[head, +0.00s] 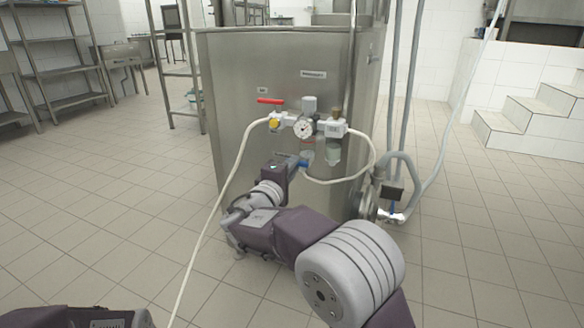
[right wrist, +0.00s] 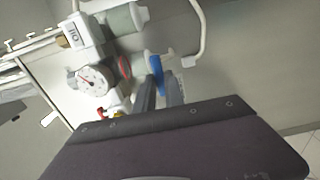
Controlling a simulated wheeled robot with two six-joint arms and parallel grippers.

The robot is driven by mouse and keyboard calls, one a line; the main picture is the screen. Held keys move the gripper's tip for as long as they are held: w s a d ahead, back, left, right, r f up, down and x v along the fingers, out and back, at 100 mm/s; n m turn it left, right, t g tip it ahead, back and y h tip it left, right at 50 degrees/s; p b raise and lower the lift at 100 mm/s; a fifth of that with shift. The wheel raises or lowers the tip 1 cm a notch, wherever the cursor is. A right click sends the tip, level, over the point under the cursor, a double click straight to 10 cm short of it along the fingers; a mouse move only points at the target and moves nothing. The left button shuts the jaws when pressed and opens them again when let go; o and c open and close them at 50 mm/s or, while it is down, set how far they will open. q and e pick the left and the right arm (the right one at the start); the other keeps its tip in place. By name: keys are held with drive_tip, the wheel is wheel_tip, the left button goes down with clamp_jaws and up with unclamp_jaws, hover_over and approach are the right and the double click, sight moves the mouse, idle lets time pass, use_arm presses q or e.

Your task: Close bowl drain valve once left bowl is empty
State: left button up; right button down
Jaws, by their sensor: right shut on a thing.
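My right gripper (head: 297,163) reaches to the front of a steel tank (head: 238,75). It is shut on a small blue handle (head: 304,163) below the round gauge. In the right wrist view the blue handle (right wrist: 155,73) sits between the tips of the two grey fingers (right wrist: 158,92). A second blue-handled valve (head: 391,209) is on the pipe at the tank's lower right, apart from my gripper. I cannot tell which valve is the bowl drain, and no bowl interior shows. Part of my left arm shows at the bottom left; its gripper is out of view.
A gauge (head: 303,127) and a red lever (head: 270,101) are just above my right gripper. White hoses (head: 228,185) hang on both sides of it. Metal shelves (head: 50,72) stand at the left, and tiled steps (head: 530,115) at the right.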

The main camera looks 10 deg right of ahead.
drive_tip(key=c, duration=1.4)
unclamp_jaws()
drive_tip(key=shift+c, duration=0.2)
